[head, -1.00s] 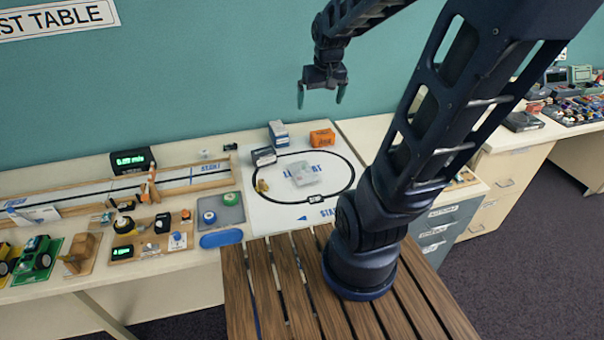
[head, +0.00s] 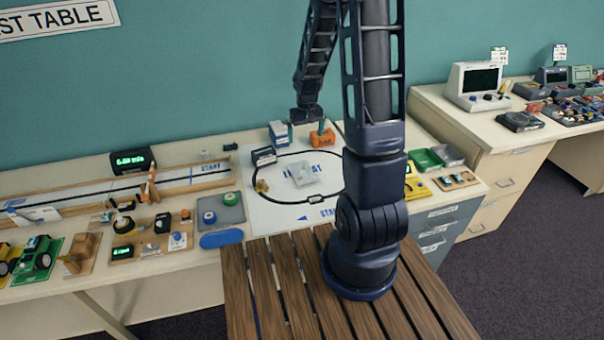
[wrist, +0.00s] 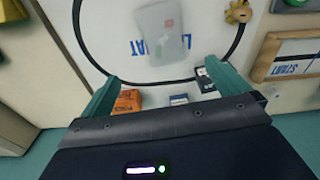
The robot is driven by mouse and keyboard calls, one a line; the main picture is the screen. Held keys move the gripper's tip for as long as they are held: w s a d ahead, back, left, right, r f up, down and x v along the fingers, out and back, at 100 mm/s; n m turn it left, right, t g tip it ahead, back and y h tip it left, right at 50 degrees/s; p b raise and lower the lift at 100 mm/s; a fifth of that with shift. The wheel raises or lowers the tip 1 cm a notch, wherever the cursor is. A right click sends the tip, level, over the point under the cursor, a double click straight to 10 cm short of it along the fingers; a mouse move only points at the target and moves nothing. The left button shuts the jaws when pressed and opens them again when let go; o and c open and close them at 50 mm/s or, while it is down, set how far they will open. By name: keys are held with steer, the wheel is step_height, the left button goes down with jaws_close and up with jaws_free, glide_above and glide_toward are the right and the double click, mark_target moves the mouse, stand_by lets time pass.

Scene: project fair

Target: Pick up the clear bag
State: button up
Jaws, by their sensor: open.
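The clear bag (head: 305,174) lies on the white board inside the black oval track. It is see-through and pale, with small red and green marks showing in the wrist view (wrist: 165,30). My gripper (head: 308,125) is above the back of the board, beyond the bag, close to the orange box in the picture. In the wrist view its two teal fingers (wrist: 166,85) are spread apart with nothing between them. The bag lies ahead of the fingertips, apart from them.
An orange box (head: 322,138), a blue-and-white box (head: 279,133) and a dark-and-white box (head: 264,157) stand at the board's back edge. A small yellow piece (head: 262,186) sits left of the bag. Bare board (head: 275,215) lies in front.

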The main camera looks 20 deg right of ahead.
step_height(320, 180, down, 8)
steer(key=w, duration=0.2)
glide_above(302, 170)
steer(key=shift+g, duration=0.3)
steer(key=f, duration=0.5)
steer(key=shift+s+d+f, duration=0.1)
steer(key=shift+d+f, duration=0.1)
steer(key=shift+d, duration=0.15)
steer(key=shift+a+f, duration=0.2)
steer(key=shift+f, duration=1.15)
steer(key=shift+a+f, duration=0.15)
steer(key=shift+f, duration=1.15)
steer(key=c, duration=1)
